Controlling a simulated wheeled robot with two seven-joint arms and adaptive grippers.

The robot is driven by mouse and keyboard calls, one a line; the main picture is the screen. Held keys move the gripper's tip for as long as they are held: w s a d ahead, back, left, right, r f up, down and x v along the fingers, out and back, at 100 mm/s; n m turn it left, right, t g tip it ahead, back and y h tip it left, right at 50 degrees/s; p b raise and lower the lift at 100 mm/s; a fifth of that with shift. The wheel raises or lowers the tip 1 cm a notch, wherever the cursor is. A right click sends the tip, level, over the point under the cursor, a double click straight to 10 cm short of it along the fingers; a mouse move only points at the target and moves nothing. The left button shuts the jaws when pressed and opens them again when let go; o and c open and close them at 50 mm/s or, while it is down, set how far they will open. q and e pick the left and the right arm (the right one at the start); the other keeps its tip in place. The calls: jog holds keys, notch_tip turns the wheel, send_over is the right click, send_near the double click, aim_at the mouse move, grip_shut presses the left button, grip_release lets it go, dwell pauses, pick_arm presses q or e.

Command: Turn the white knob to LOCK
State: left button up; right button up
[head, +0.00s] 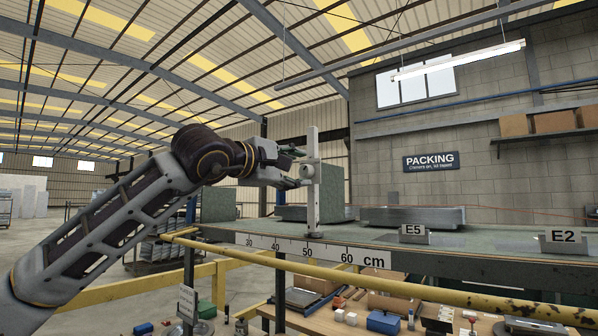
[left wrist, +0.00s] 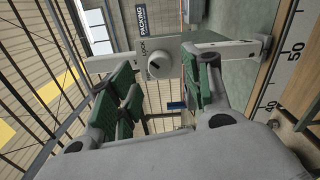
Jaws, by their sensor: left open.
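The white knob (head: 307,171) is on a white upright post (head: 313,205) near the edge of the grey-green bench. The left wrist view shows the knob (left wrist: 160,66) face-on, round, with a dark slanted mark; small dark lettering beside it seems to read LOCK. I cannot tell which setting the mark points to. My left gripper (head: 297,168) is open in front of the post, one finger above the knob's height and one below. In the left wrist view the green finger pads lie on either side of the knob, with no visible contact. My right gripper is out of view.
A centimetre ruler strip (head: 335,251) runs along the bench edge. Metal trays (head: 410,216) and tags E5 (head: 413,233) and E2 (head: 563,241) stand on the bench to the right. A yellow rail (head: 390,289) crosses in front. Small boxes and parts lie below.

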pick_arm(q)
jog(key=v, duration=0.9)
jog(key=shift+s, duration=0.15)
jog(key=shift+a, duration=0.1)
dwell(0.4)
